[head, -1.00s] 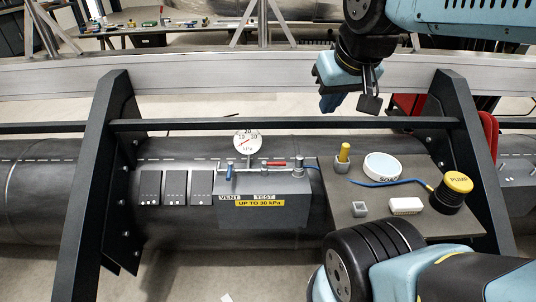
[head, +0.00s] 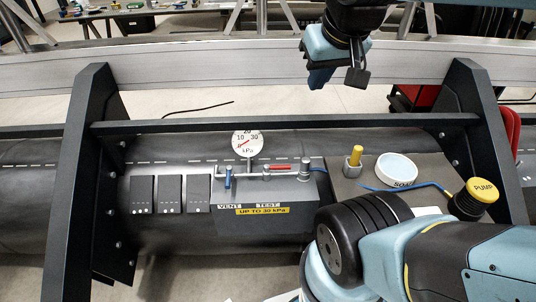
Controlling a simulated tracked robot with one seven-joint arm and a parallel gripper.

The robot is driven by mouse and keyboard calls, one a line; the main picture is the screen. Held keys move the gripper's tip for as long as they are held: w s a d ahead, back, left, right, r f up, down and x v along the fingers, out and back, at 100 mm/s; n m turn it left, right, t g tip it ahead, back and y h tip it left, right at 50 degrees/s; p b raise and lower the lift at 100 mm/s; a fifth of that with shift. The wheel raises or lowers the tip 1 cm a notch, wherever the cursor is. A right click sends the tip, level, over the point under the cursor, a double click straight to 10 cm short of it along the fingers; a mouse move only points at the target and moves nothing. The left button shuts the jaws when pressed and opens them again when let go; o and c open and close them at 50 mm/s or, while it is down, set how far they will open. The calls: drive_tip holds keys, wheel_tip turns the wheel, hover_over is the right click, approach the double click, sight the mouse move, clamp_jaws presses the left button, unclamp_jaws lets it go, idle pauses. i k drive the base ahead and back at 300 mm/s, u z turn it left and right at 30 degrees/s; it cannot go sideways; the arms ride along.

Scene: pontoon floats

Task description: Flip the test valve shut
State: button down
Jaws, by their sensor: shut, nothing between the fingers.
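The test valve's red handle (head: 279,167) lies level along the thin pipe on the grey manifold box (head: 264,223), above the TEST label. The blue handle (head: 228,176) above the VENT label stands upright. The round pressure gauge (head: 247,143) rises behind them, its red needle pointing to the lower left part of the dial. My gripper (head: 357,77) is shut and empty, hanging beyond the black rail, well apart from the valve.
A black crossbar (head: 280,124) runs between two slanted black posts in front of my gripper. A shelf to the right holds a yellow-topped peg (head: 354,158), a SOAP dish (head: 396,168) and a PUMP bulb (head: 481,190) with a blue hose. My arm covers the shelf's front.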

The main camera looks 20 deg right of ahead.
sight(266, 166)
drive_tip(key=z, duration=0.55)
drive_tip(key=k, duration=1.15)
drive_tip(key=u, duration=0.7)
drive_tip(key=i, duration=1)
drive_tip(key=z, duration=0.1)
